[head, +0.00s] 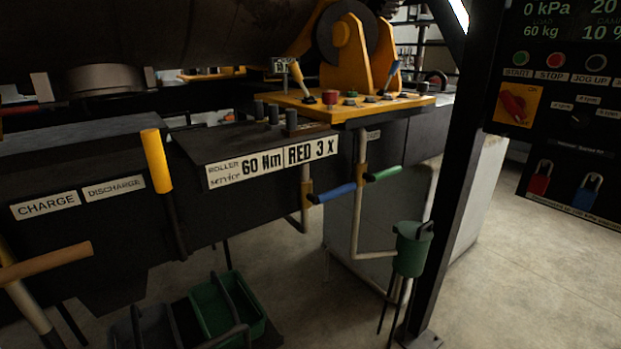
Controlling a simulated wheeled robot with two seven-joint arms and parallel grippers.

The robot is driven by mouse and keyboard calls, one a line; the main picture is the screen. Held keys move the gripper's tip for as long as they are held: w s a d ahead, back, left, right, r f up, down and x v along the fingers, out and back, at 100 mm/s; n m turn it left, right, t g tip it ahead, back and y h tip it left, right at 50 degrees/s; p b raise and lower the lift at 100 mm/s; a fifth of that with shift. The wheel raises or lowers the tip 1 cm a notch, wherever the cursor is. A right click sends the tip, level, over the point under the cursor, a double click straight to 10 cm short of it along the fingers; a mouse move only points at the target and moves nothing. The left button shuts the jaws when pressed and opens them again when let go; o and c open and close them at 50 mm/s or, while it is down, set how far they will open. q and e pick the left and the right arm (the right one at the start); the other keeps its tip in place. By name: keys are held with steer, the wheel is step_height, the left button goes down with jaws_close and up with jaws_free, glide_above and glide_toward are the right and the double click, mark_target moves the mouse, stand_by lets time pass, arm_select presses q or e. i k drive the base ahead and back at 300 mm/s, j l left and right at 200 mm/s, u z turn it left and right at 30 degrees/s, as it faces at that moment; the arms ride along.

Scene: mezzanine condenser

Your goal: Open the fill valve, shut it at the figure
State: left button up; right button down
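Two pipe valves sit below the front edge of the yellow console. One has a blue lever (332,194) and the other a green lever (382,174). Both levers lie crosswise to their upright pale pipes. No readable label shows which one is the fill valve. The dark panel's display (548,20) at the upper right reads 0 kPa, with 60 kg under LOAD and 10 % beside it. Its top and right parts are cut off. Neither of my grippers is in view.
A yellow console (340,108) carries levers and knobs. A dark post (452,170) stands between it and the panel. A tan handle (45,262) sticks in at left. Floor at right is clear.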

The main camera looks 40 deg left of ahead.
mark_target(321, 199)
steer(key=j+u, duration=0.1)
steer(key=u, duration=0.75)
steer(key=k+j, duration=0.05)
